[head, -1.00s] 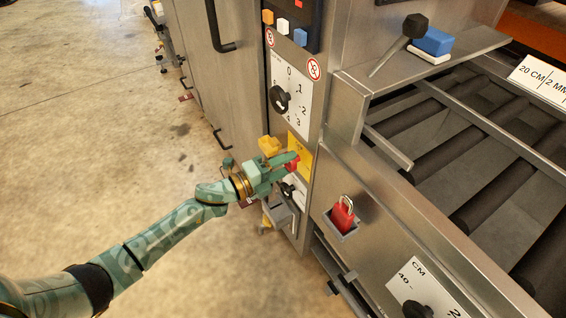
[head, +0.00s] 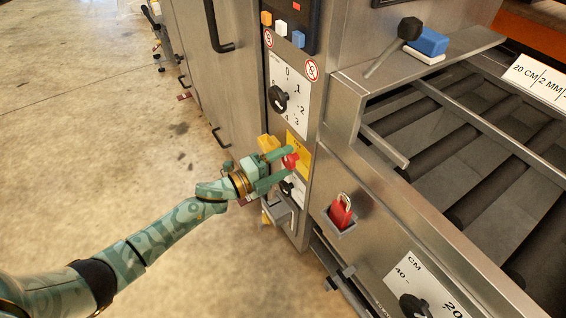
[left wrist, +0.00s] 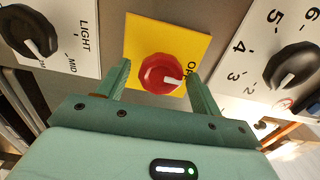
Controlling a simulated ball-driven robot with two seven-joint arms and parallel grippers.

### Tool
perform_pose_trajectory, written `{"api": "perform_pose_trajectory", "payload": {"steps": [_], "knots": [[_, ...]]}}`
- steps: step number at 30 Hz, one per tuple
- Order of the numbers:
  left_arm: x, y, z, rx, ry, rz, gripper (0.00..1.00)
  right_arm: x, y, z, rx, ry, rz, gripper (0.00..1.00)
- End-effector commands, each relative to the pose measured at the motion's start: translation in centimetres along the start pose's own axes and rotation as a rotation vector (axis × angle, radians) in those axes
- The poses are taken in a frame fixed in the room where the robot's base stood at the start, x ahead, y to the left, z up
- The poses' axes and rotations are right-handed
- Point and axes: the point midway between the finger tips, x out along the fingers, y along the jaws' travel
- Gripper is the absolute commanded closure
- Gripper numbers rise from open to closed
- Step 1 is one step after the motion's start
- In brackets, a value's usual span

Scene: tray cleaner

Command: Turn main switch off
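The main switch is a round red knob (head: 290,161) on a yellow plate (head: 301,150) on the machine's front. In the left wrist view the red knob (left wrist: 161,73) sits on its yellow plate (left wrist: 150,35), with a white pointer mark toward the partly hidden lettering, of which "O" shows. My left gripper (head: 283,162) is open in front of the knob. In the left wrist view its two fingers (left wrist: 160,82) stand on either side of the knob, with gaps between; whether they touch the panel is unclear. My right gripper is not in view.
A black numbered dial (head: 279,98) is above the switch, and a smaller black knob (head: 286,188) is just below. A red padlock (head: 341,212) hangs in a holder at right. The roller conveyor (head: 480,150) lies further right. Open floor (head: 90,130) is at left.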

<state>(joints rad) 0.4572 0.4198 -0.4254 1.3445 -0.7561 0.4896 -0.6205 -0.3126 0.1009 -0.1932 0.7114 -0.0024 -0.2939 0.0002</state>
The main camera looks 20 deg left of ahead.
Motion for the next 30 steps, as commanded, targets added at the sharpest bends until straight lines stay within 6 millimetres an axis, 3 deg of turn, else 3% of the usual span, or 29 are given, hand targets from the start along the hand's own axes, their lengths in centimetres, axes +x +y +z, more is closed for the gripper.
{"api": "perform_pose_trajectory", "payload": {"steps": [14, 19, 30], "knots": [[-0.4, -0.1, -0.1, 0.001, 0.002, -0.001, 0.33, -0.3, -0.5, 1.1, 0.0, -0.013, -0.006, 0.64], [-3.4, -0.3, -0.1, 0.002, 0.001, 0.0, 0.33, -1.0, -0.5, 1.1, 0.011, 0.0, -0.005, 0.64], [-13.1, -0.2, 0.0, 0.001, 0.001, 0.001, 0.33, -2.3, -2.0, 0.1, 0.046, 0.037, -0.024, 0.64]]}}
